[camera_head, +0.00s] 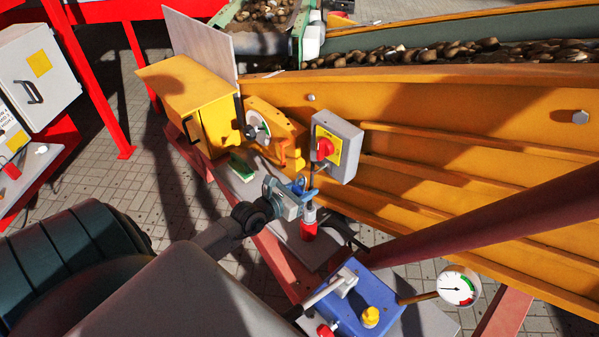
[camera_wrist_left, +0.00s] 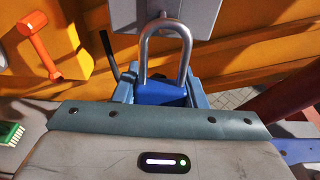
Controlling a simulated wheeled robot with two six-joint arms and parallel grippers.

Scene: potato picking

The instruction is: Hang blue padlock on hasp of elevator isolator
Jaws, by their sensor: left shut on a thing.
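My left gripper (camera_head: 303,187) is shut on the blue padlock (camera_wrist_left: 160,93). In the left wrist view the padlock's body sits between the fingers, and its grey shackle (camera_wrist_left: 165,27) points up, away from the gripper. The elevator isolator (camera_head: 338,145) is a grey box with a red knob on a yellow plate, mounted on the orange conveyor side. The gripper is below and left of it in the head view. In the wrist view the shackle's top overlaps the grey box (camera_wrist_left: 195,12); I cannot tell whether they touch. The hasp cannot be made out. My right gripper is not in view.
A yellow cabinet (camera_head: 205,115) and an orange guard with a round disc (camera_head: 257,127) stand left of the isolator. A red-bodied object (camera_head: 309,231) is below the gripper. A blue box (camera_head: 362,305) and a gauge (camera_head: 458,287) are nearer. A dark red bar (camera_head: 500,215) crosses the right.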

